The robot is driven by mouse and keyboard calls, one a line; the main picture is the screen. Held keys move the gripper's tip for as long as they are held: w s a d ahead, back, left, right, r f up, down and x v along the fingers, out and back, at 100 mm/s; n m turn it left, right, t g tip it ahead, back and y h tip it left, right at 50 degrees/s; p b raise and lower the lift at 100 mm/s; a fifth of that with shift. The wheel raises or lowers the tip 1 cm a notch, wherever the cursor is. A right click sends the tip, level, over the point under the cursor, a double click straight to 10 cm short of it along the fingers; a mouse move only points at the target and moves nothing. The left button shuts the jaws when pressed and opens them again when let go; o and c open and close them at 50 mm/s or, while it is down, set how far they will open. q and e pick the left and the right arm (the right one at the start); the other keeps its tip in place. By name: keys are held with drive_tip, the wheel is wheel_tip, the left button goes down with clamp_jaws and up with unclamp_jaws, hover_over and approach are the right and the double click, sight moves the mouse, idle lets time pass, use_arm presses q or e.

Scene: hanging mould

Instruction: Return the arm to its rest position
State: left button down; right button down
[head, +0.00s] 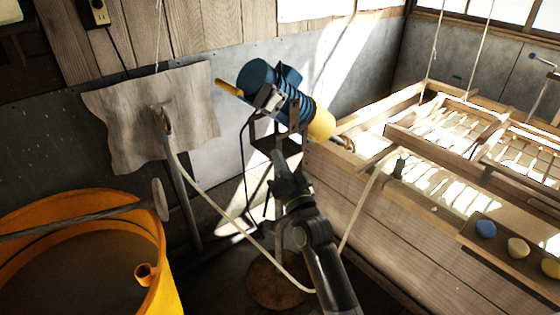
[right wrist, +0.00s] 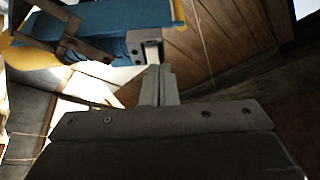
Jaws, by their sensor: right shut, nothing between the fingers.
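My right arm comes up from the bottom of the head view. Its dark right gripper (head: 280,160) points upward, just below a blue and yellow cylindrical machine (head: 284,92) on a dark metal stand. In the right wrist view the two gripper fingers (right wrist: 158,82) lie together with nothing between them. Their tips appear close to a small light-grey box (right wrist: 146,44) on the machine's side; I cannot tell whether they touch it. The box also shows in the head view (head: 269,99). My left gripper is not in view.
A large wooden vat (head: 345,200) with a hanging mould frame (head: 440,146) stands at right. A tray (head: 510,252) with coloured lumps sits on its edge. An orange tub (head: 165,262) stands at lower left. A pale hose (head: 222,208) loops behind my arm. A rough sheet (head: 115,120) hangs at left.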

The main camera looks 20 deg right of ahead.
drive_tip(key=shift+w, duration=0.15)
wheel_tip(320, 180, down, 20)
drive_tip(key=s+d+n+g+h, duration=0.1)
drive_tip(key=s+d+n+g, duration=0.1)
drive_tip(key=g, duration=0.3)
drive_tip(key=s+d+f+n+g, duration=0.15)
drive_tip(key=s+f, duration=0.25)
drive_tip(key=f, duration=0.4)
drive_tip(key=s+d+f+g, duration=0.1)
drive_tip(key=s+f+g, duration=0.1)
drive_tip(key=s+f, duration=0.35)
drive_tip(key=s+d+f+g, duration=0.2)
drive_tip(key=s+f, duration=0.1)
drive_tip(key=f, duration=0.7)
drive_tip(key=s+d+f+n+g+h, duration=0.1)
drive_tip(key=s+d+f+g, duration=0.15)
drive_tip(key=s+f, duration=0.6)
drive_tip(key=s+d+f+n+g, duration=0.1)
drive_tip(key=s+f+g, duration=0.2)
drive_tip(key=s+f, duration=0.55)
drive_tip(key=s+d+f+n+g, duration=0.1)
drive_tip(key=s+g, duration=0.1)
drive_tip(key=s, duration=0.9)
drive_tip(key=s+d+f+g, duration=0.1)
drive_tip(key=s+f+g, duration=0.1)
drive_tip(key=s, duration=1)
drive_tip(key=shift+d+f+n+h+b, duration=0.15)
drive_tip(key=shift+n+h+b, duration=0.2)
drive_tip(key=shift+h+b, duration=0.05)
